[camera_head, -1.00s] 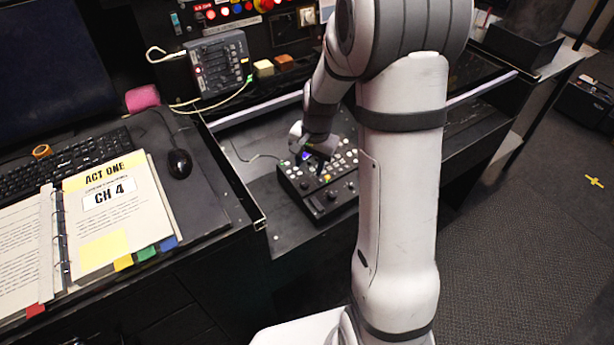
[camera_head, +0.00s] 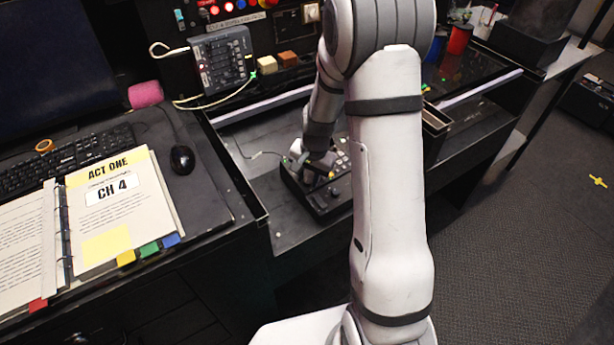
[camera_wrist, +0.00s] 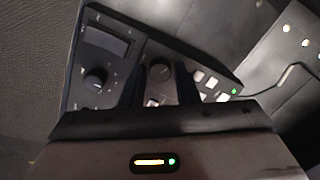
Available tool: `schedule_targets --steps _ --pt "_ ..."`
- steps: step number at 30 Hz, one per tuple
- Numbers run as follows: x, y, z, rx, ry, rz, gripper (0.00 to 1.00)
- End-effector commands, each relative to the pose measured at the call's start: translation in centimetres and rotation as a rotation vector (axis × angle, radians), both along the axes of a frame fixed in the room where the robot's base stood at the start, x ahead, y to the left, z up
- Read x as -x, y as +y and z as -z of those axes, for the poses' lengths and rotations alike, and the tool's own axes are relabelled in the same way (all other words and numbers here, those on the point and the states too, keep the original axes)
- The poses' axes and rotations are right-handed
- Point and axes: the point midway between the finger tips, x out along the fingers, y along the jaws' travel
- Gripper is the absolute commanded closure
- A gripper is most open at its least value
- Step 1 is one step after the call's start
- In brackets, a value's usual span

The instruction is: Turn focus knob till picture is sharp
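A black control box (camera_head: 318,203) lies on the low desk shelf, partly hidden by my arm in the head view. In the wrist view, the box (camera_wrist: 120,57) has a small dark screen (camera_wrist: 107,40), a round knob (camera_wrist: 95,79) below it and a second round knob (camera_wrist: 159,69). My gripper (camera_wrist: 159,72) is over the box, its two dark fingers apart, one on each side of the second knob. I cannot tell whether they touch it. In the head view my gripper (camera_head: 322,166) hides part of the box's top. Knob labels and any picture on the screen are unreadable.
An open binder (camera_head: 120,205), keyboard (camera_head: 60,165) and mouse (camera_head: 182,160) lie on the left desk. A grey button unit (camera_head: 222,62) stands behind the box. A raised edge (camera_head: 262,215) bounds the shelf on the left. Bare shelf (camera_head: 285,232) shows in front of the box.

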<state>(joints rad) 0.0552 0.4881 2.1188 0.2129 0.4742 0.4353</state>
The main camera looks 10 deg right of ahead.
Motion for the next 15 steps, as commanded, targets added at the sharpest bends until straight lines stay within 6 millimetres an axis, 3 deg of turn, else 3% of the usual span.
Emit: schedule_targets --steps 9,15 --pt "0.00 0.03 -0.02 0.000 0.000 -0.001 0.98" --pt "-0.05 0.09 0.21 0.008 -0.003 -0.063 1.00"
